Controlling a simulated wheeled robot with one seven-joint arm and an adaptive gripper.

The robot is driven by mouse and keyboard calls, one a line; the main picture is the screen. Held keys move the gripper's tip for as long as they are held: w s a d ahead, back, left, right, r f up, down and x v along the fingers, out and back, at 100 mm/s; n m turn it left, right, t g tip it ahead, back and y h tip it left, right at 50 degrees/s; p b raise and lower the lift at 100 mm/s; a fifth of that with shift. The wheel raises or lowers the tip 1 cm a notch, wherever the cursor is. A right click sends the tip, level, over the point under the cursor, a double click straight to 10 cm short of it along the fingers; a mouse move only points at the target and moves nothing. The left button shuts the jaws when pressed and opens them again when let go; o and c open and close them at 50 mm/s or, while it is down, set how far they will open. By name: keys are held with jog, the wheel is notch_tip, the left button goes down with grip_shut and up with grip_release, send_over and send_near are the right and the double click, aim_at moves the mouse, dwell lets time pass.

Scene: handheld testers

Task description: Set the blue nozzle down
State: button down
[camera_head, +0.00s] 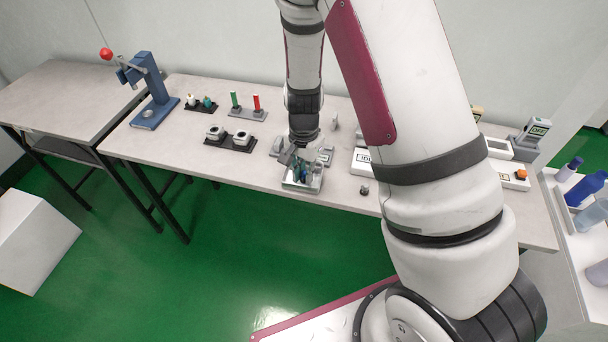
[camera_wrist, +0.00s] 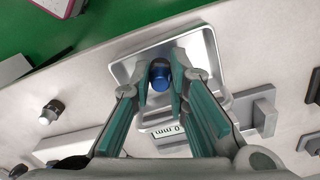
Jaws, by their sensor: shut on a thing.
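The blue nozzle (camera_wrist: 160,76) is a small blue piece with a dark end, seen in the wrist view between the teal finger pads of my gripper (camera_wrist: 161,92). My gripper is shut on it. Below it lies a shallow metal tray (camera_wrist: 208,52) with a raised rim. I cannot tell whether the nozzle touches the tray floor. In the head view my gripper (camera_head: 299,160) is at the tray (camera_head: 290,184) near the table's front edge, and the nozzle is too small there to make out clearly.
A display reading "0 mm" (camera_wrist: 168,132) sits beside the tray. A dark knob-like part (camera_wrist: 52,109) lies apart on the table. In the head view, a holder with green and red pins (camera_head: 248,114), a dark two-socket block (camera_head: 230,141) and a blue press (camera_head: 151,95) stand left.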

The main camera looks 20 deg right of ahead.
aim_at(304, 173)
jog(key=shift+f, duration=0.55)
jog(key=shift+f, duration=0.1)
jog(key=c, duration=1.5)
grip_release()
jog(key=shift+c, duration=0.2)
notch_tip(304, 173, up, 13)
jog(key=p, duration=0.1)
jog(key=s+a+r+n+t+y, duration=0.1)
jog(key=s+r+n, duration=0.1)
jog(key=s+r, duration=0.4)
jog(key=s+r+n+t, duration=0.1)
jog(key=s+r+n, duration=0.25)
jog(key=r, duration=0.45)
jog(key=s+r+n, duration=0.2)
jog(key=s+r, duration=0.1)
jog(key=s, duration=0.5)
jog(key=s+d+r+n+t+h, duration=0.1)
jog(key=s+r+n, duration=0.2)
jog(key=s, duration=0.4)
jog(key=shift+s+d+r+t, duration=0.15)
jog(key=shift+s+r+t, duration=0.15)
jog(key=shift+s+r, duration=0.05)
